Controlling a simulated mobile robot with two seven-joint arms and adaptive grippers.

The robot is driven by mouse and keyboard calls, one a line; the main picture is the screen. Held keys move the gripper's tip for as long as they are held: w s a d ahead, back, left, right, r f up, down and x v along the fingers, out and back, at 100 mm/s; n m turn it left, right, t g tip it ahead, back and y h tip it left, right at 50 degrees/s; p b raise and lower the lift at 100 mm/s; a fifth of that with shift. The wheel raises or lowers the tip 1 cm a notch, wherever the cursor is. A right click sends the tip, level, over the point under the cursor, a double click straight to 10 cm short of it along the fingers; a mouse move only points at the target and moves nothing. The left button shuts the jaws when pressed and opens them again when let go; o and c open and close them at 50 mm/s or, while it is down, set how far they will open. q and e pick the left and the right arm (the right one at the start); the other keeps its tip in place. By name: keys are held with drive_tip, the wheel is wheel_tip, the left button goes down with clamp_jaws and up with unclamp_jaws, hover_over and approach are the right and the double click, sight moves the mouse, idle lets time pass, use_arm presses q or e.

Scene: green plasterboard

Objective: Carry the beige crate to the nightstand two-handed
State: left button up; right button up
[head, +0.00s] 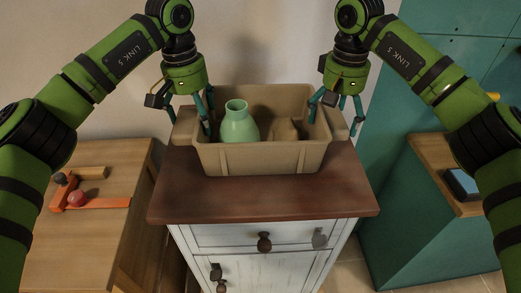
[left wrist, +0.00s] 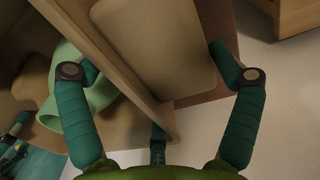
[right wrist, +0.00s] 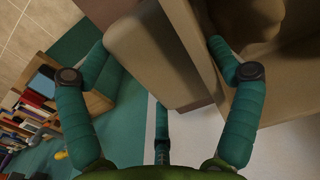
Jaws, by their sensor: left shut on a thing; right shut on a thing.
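The beige crate (head: 262,160) is over the brown top of the white nightstand (head: 262,204), upright and level; I cannot tell whether its base touches the top. It holds a green vase (head: 238,124) and a brown lump-like thing (head: 288,130). My left gripper (head: 205,112) is shut on the crate's left side; its fingers straddle the wall in the left wrist view (left wrist: 160,75). My right gripper (head: 333,108) is shut on the crate's right side, with the wall between its fingers in the right wrist view (right wrist: 160,65).
A teal cabinet (head: 410,235) with a wooden top and a blue-topped box (head: 462,184) stands at the right. A wall is close behind the crate.

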use_arm(q)
drive_tip(key=shift+d+f, duration=0.1)
use_arm(e)
drive_tip(key=shift+f, duration=0.2)
use_arm(q)
drive_tip(key=o, duration=1.4)
drive_tip(key=shift+f, duration=0.1)
use_arm(e)
drive_tip(key=o, duration=1.4)
use_arm(q)
drive_tip(key=shift+s, duration=0.3)
use_arm(e)
drive_tip(key=shift+s+r, duration=0.1)
drive_tip(key=shift+s, duration=0.2)
use_arm(q)
drive_tip(key=shift+w+r, duration=0.1)
drive_tip(key=shift+r, duration=0.25)
use_arm(e)
drive_tip(key=shift+w, duration=0.1)
drive_tip(key=shift+r, duration=0.1)
use_arm(q)
drive_tip(key=r, duration=0.7)
drive_tip(key=a+r, duration=0.1)
drive_tip(key=r, duration=0.3)
drive_tip(key=shift+r, duration=0.3)
use_arm(e)
wheel_tip(320, 180, up, 12)
